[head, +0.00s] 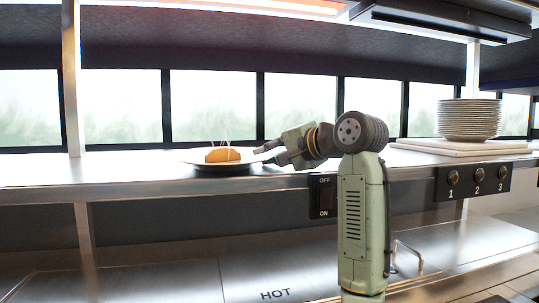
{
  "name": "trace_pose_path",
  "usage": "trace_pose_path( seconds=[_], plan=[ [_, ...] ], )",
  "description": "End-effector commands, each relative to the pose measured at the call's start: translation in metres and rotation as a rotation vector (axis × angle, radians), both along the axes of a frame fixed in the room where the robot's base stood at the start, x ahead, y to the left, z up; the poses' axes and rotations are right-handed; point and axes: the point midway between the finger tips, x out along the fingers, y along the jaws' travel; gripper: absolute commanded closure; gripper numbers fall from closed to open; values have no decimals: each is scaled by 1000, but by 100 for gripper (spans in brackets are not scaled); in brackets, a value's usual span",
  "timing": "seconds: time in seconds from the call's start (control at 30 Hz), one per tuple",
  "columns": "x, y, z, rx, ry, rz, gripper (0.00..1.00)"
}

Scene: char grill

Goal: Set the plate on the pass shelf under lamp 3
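Thin white wisps rise over the food. My gripper (265,154) reaches in from the right, with its fingers at the plate's right rim. Whether they close on the rim is too small to tell. A glowing orange-red lamp (310,5) hangs overhead near the centre. A dark unlit fixture (440,20) hangs at the upper right. No lamp number is readable on either.
A stack of plates (468,120) stands on a pale board (458,148) at the right. Knobs numbered 1 to 3 (478,175) and an OFF/ON switch (323,196) face the front edge. A post (70,80) stands at left. A lower surface marked HOT (190,285) lies below.

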Motion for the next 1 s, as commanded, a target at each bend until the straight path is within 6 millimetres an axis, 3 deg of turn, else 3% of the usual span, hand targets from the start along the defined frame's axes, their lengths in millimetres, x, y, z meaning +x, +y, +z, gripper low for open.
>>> trace_pose_path(
  seconds=[0.23,0.7,1.0],
  plan=[
    [-11,-9,5,1,-4,-2,87],
    [-82,-62,26,0,-2,-1,87],
    [-94,-70,31,0,0,1,87]
  ],
)
